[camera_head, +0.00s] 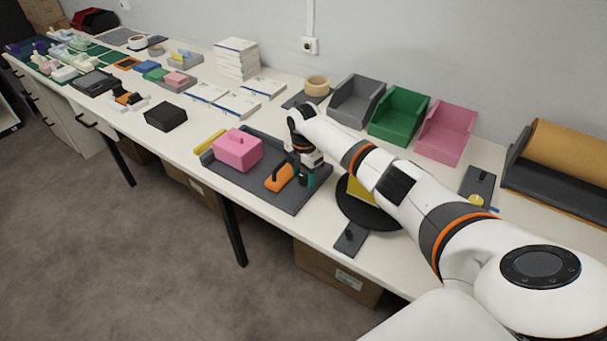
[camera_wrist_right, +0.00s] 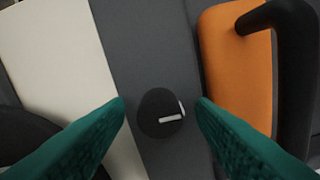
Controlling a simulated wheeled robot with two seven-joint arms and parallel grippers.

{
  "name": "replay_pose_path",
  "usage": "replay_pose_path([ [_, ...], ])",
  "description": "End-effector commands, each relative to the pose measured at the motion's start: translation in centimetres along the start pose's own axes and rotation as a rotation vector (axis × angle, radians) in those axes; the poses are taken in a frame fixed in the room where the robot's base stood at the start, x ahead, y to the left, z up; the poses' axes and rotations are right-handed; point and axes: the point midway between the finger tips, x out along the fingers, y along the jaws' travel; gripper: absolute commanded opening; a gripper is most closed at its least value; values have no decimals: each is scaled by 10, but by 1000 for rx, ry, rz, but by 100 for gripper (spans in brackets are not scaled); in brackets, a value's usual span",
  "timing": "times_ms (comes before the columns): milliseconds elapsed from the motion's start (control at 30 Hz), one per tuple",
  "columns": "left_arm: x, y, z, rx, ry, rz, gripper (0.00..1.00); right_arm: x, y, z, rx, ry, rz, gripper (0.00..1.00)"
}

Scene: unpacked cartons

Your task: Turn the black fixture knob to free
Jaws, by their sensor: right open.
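The black knob (camera_wrist_right: 157,113) shows in the right wrist view as a round dark cap on the grey tray. A short white mark on it runs from near its middle to its right edge. My right gripper (camera_wrist_right: 161,104) is open, with one green finger on each side of the knob and a gap at both sides in the picture. I cannot tell its height above the knob. In the head view my right gripper (camera_head: 308,177) is over the tray's right part (camera_head: 292,203), and the knob is hidden there. My left gripper is not in view.
An orange block with a black handle (camera_wrist_right: 228,62) lies close right of the knob in the wrist view. A pink box (camera_head: 237,152) sits on the tray. A black round stand (camera_head: 365,213) is beside the tray. Grey, green and pink bins (camera_head: 398,115) stand behind.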

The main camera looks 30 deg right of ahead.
Motion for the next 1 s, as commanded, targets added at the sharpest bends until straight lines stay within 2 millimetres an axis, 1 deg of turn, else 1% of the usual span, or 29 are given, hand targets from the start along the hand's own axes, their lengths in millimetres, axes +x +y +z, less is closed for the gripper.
replay_pose_path([
  [67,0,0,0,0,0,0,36,-5,0,0,-1,0,-2,50],
  [167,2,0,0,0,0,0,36,-19,-1,0,-2,0,-4,50],
  [400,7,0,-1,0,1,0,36,-70,-1,0,-1,1,-5,50],
  [500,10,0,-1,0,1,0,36,-89,-1,0,0,1,-5,50],
  [600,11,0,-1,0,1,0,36,-104,-1,0,-1,1,-4,50],
  [700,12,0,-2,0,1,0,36,-114,-1,0,-1,0,-3,50],
  [800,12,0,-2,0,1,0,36,-119,-1,0,-1,0,-2,50],
  [1000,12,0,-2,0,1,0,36,-120,-1,0,-1,0,-1,50],
])
